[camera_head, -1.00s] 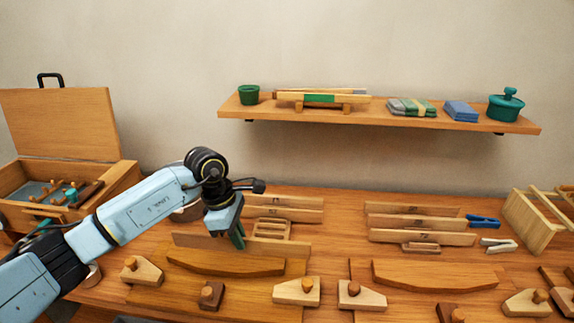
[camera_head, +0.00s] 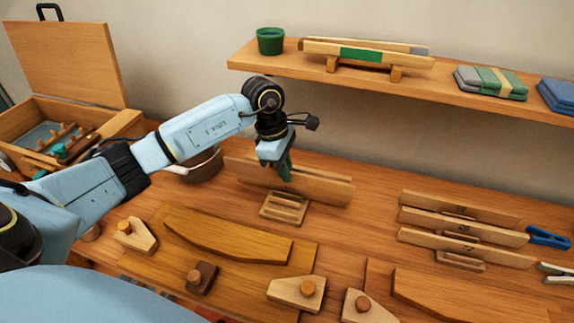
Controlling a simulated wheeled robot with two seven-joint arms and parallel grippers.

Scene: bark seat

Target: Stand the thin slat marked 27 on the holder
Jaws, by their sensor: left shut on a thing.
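My left gripper (camera_head: 285,176) points down and is shut on a long thin wooden slat (camera_head: 325,192) near its middle. The slat is on edge, at the wooden holder (camera_head: 284,208), whose front slots show below it. Whether the slat's lower edge sits in a slot or hangs just above cannot be told. At least one other slat stands close behind, mostly hidden. No number can be read on the held slat. My right gripper is not in view.
Several slats (camera_head: 463,229) stand on another holder (camera_head: 460,262) at the right, with a blue clip (camera_head: 548,237) beside them. Curved boards (camera_head: 228,237) and knobbed blocks (camera_head: 296,292) fill the front. A shelf (camera_head: 400,83) hangs above; a round container (camera_head: 197,168) stands left of the slat.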

